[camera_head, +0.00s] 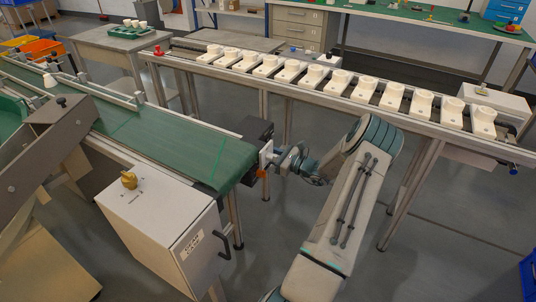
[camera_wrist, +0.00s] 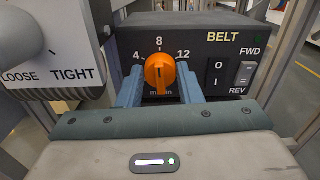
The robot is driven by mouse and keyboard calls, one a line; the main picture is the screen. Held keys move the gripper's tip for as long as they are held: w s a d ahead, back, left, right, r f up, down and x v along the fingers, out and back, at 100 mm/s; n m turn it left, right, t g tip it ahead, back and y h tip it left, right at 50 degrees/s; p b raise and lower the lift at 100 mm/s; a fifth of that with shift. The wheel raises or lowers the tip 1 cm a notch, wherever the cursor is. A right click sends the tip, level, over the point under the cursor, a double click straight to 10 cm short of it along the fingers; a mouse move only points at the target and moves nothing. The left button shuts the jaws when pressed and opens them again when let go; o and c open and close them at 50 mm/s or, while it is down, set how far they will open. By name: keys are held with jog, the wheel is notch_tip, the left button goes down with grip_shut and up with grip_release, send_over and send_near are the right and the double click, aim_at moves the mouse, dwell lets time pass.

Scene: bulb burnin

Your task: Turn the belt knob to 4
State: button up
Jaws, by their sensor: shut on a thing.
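The belt knob (camera_wrist: 160,73) is orange and sits on the front of a black box (camera_wrist: 222,38) marked BELT. Its dial reads 4, 8 and 12 from left to right. The knob's pale mark is near the top and points close to 8. My gripper (camera_wrist: 160,88) is shut on the knob, with one blue finger on each side. In the head view my gripper (camera_head: 284,160) is at the end of the green conveyor (camera_head: 205,155), beside the black box (camera_head: 256,132). The knob cannot be made out clearly there.
Right of the knob are an O/I switch (camera_wrist: 216,72) and a FWD/REV switch (camera_wrist: 243,75). Left is a white LOOSE/TIGHT plate (camera_wrist: 85,75) with a grey knob (camera_wrist: 28,38). A long rack (camera_head: 340,98) with several white holders runs behind. A white cabinet (camera_head: 165,230) stands at front left.

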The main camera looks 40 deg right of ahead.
jog(key=shift+s+a+f+n+b, duration=0.1)
jog(key=shift+n+b, duration=1.7)
jog(key=shift+n, duration=0.95)
jog(key=shift+a+f+n+b, duration=0.1)
jog(key=shift+n+b, duration=1.7)
jog(key=shift+n, duration=0.95)
jog(key=o, duration=1)
jog(key=shift+r, duration=0.1)
jog(key=shift+c, duration=0.2)
jog(key=p+v, duration=0.2)
jog(key=v, duration=1.2)
